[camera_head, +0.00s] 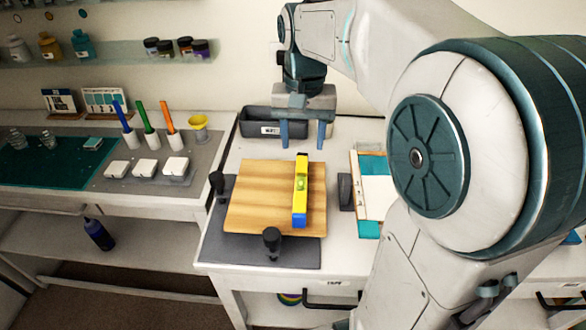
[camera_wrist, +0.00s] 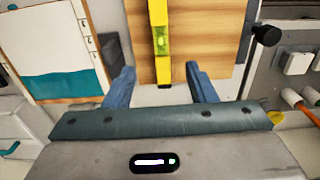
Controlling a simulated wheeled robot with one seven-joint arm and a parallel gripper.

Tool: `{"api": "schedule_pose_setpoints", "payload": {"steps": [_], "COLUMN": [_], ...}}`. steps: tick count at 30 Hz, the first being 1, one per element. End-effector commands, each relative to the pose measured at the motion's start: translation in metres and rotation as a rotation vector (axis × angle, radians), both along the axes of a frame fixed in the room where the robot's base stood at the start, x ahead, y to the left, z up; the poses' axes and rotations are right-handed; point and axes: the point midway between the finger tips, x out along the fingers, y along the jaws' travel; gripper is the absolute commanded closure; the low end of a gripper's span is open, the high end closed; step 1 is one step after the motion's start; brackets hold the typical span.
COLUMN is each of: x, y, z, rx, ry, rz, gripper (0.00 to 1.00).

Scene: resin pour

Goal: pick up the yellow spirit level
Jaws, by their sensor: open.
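The yellow spirit level (camera_head: 300,190) lies lengthwise on a wooden board (camera_head: 257,196), near the board's right side. It has a green vial in its middle and a blue near end. My gripper (camera_head: 303,136) is behind the level's far end, with its two blue fingers pointing down and apart. In the wrist view the level (camera_wrist: 160,45) lies ahead of the open gripper (camera_wrist: 160,85), roughly in line with the gap between the fingers. The level's near end is cut off at the top of the wrist view.
The board rests on a dark mat (camera_head: 225,250) with black knobs (camera_head: 272,240) at its edges. A grey bin (camera_head: 258,124) stands behind my gripper. A white and teal card or book (camera_head: 371,195) lies right of the board. Colored brushes or markers in white holders (camera_head: 148,130) stand left.

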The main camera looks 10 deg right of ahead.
Motion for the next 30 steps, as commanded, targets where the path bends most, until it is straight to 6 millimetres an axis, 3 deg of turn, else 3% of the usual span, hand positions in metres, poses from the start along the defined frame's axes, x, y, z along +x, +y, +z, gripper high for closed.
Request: {"api": "schedule_pose_setpoints", "payload": {"steps": [9,17,25,30], "x": [-0.001,0.000,0.002,0.003], "y": [-0.001,-0.001,0.000,0.000], "z": [-0.061,-0.082,-0.120,-0.130], "rx": [0.000,0.000,0.000,-0.001], "ry": [0.005,0.002,0.004,0.000], "rz": [-0.002,-0.002,-0.002,-0.001], "gripper": [0.49,0.49,0.49,0.49]}}
